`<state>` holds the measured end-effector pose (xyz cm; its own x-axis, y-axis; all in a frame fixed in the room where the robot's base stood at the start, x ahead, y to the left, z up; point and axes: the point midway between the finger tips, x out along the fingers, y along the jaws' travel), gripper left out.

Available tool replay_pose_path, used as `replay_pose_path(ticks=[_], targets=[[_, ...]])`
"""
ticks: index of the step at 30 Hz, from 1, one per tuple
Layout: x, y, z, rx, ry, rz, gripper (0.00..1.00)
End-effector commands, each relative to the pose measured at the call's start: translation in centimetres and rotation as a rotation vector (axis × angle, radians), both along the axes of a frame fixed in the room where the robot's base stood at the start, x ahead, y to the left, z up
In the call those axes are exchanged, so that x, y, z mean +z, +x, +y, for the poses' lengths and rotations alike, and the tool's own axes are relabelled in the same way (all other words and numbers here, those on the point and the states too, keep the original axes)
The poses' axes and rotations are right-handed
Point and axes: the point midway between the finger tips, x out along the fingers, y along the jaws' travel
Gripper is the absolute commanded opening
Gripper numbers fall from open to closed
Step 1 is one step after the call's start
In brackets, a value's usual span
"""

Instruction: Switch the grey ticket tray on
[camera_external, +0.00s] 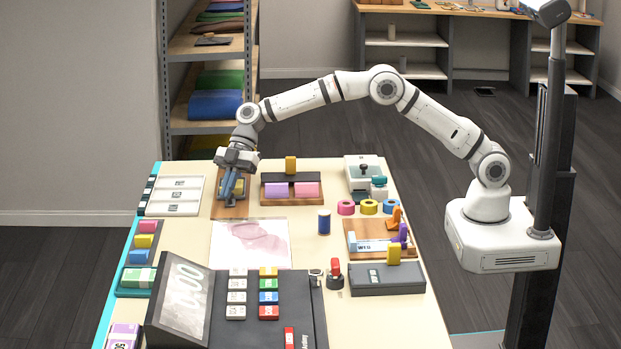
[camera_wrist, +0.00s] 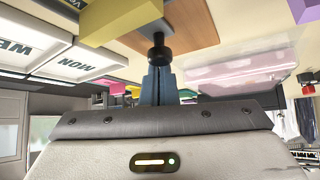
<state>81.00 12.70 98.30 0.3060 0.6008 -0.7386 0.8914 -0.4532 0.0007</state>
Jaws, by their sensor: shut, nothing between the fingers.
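The gripper is shut and empty. In the wrist view the closed fingers (camera_wrist: 159,75) end at a black round-ended knob (camera_wrist: 160,50) by a yellow body (camera_wrist: 108,20). Whether they touch the knob is unclear. The knob is hidden in the external view.
A white day-marked tray (camera_external: 175,196) stands left of my gripper. A rack with purple and pink pads (camera_external: 291,191) stands to its right. A pink-stained sheet (camera_external: 250,244), a blue cylinder (camera_external: 324,222) and a large dark till (camera_external: 255,300) lie nearer the front.

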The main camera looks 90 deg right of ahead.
Motion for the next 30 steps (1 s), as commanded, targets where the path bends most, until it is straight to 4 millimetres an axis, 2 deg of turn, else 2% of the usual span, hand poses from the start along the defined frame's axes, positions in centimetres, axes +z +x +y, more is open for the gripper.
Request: replay_pose_path(ticks=[11, 14, 20, 21, 30], targets=[[-0.1, 0.1, -0.3, -0.004, -0.005, 0.003, 0.0], [0.1, 0.5, 0.6, -0.001, -0.006, 0.002, 0.0], [1.1, 2.0, 3.8, 0.001, -0.004, -0.001, 0.0], [1.7, 1.6, 2.6, -0.005, -0.003, -0.002, 0.0], [6.1, -0.4, -1.0, -0.003, -0.002, -0.002, 0.0]])
